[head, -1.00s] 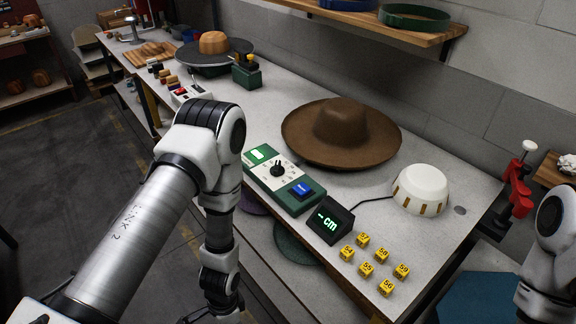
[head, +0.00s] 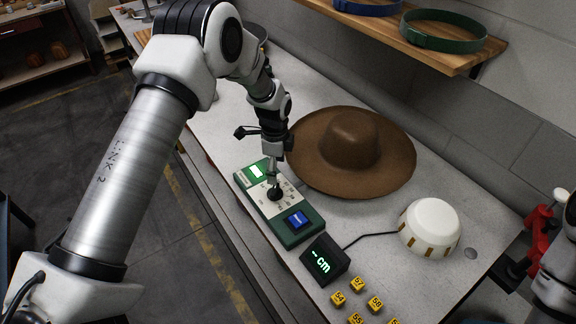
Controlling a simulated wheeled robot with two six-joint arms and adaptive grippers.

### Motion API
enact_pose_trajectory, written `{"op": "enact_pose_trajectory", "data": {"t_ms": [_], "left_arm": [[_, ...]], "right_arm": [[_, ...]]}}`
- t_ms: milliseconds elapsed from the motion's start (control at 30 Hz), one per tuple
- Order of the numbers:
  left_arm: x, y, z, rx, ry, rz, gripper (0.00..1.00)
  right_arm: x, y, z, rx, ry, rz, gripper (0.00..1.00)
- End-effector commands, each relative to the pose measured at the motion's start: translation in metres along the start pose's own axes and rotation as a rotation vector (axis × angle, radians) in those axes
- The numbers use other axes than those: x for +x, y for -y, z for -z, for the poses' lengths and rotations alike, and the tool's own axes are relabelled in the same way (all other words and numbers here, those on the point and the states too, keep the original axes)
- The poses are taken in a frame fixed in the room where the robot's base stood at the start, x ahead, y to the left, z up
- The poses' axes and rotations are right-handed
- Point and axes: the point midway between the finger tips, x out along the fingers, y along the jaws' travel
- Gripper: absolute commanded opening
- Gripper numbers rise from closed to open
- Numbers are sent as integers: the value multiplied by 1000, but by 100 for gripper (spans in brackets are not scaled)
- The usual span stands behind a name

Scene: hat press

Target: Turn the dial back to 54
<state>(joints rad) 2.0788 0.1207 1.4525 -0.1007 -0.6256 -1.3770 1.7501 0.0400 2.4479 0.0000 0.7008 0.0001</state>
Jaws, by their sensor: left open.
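The dial (head: 275,194) is a black knob on the white scale of a green control box (head: 308,232). The box also has a lit window (head: 257,171) and a blue button (head: 297,220). My left gripper (head: 272,172) points down from above, open, with its tips just over or beside the knob. I cannot tell whether they touch it. The gripper partly hides the scale, and its numbers are too small to read. A black display (head: 324,260) shows "- cm" in green.
A brown wide-brimmed hat (head: 352,150) lies close behind the box. A white dome (head: 429,227) is cabled to the display. Several yellow number blocks (head: 357,284) stand at the front. A wooden shelf (head: 400,30) with hat bands hangs above the bench.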

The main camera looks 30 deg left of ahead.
Motion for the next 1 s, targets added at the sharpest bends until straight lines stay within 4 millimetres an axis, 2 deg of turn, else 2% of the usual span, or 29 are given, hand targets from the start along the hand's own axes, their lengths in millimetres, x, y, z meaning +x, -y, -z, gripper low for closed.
{"op": "enact_pose_trajectory", "data": {"t_ms": [167, 400, 500, 767, 933, 1000], "left_arm": [[15, -9, -2, -1, -3, 7, 81], [66, -3, -1, -1, -1, 2, 81], [78, -1, 0, 0, 0, 0, 81], [78, 0, 0, -1, 0, 0, 81], [78, -1, 0, -1, 0, -1, 21], [78, -1, 0, -1, 0, -3, 21]], "right_arm": [[15, 0, -1, 0, 3, 0, 0], [48, 0, -2, 0, 5, 0, 0], [53, 0, -2, 0, 4, 0, 0], [52, 0, -1, 0, 2, 0, 0], [52, 0, -2, 0, 3, 0, 0], [52, 0, -2, 0, 3, 0, 0]]}}
